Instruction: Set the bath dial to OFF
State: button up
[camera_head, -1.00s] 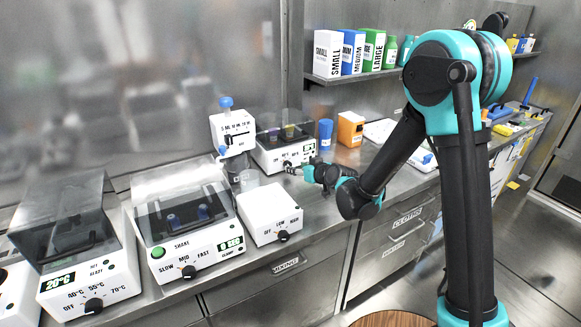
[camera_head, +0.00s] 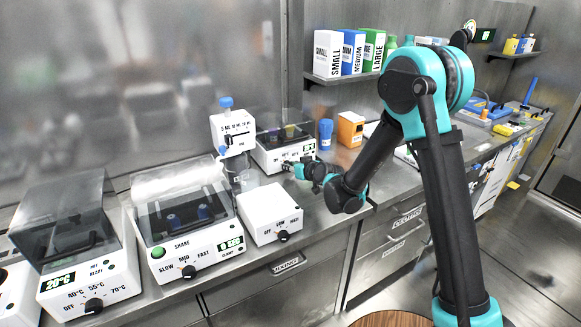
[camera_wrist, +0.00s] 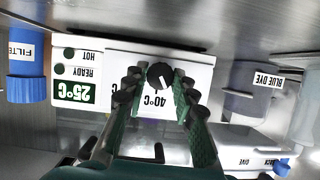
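The device at the back of the bench (camera_head: 268,158) has a clear lid and a white front. In the wrist view its front (camera_wrist: 200,70) appears upside down, with a green 25°C display and READY and HOT labels. Its black dial (camera_wrist: 160,75) has a white pointer mark towards the 40°C label. My gripper (camera_wrist: 158,82) has its two green-padded fingers apart, one on each side of the dial. I cannot tell whether they touch it. In the head view my gripper (camera_head: 290,167) is at this device's front and hides the dial.
A white box with an OFF/LOW/HIGH dial (camera_head: 270,212) stands just in front. A shaker (camera_head: 190,240) and a 20°C lidded device (camera_head: 85,265) stand further left. A blue bottle (camera_wrist: 27,70) and a BLUE DYE container (camera_wrist: 250,90) flank the device in the wrist view.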

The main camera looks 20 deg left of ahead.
grip_shut()
jog(key=shift+s+a+n+t+h, duration=0.15)
jog(key=shift+n+t+h, duration=0.45)
jog(key=shift+n, duration=0.5)
jog(key=shift+n+t, duration=0.5)
jog(key=shift+n, duration=0.3)
jog(key=shift+h, duration=0.3)
jog(key=o, duration=0.7)
grip_release()
jog(key=shift+s, duration=0.1)
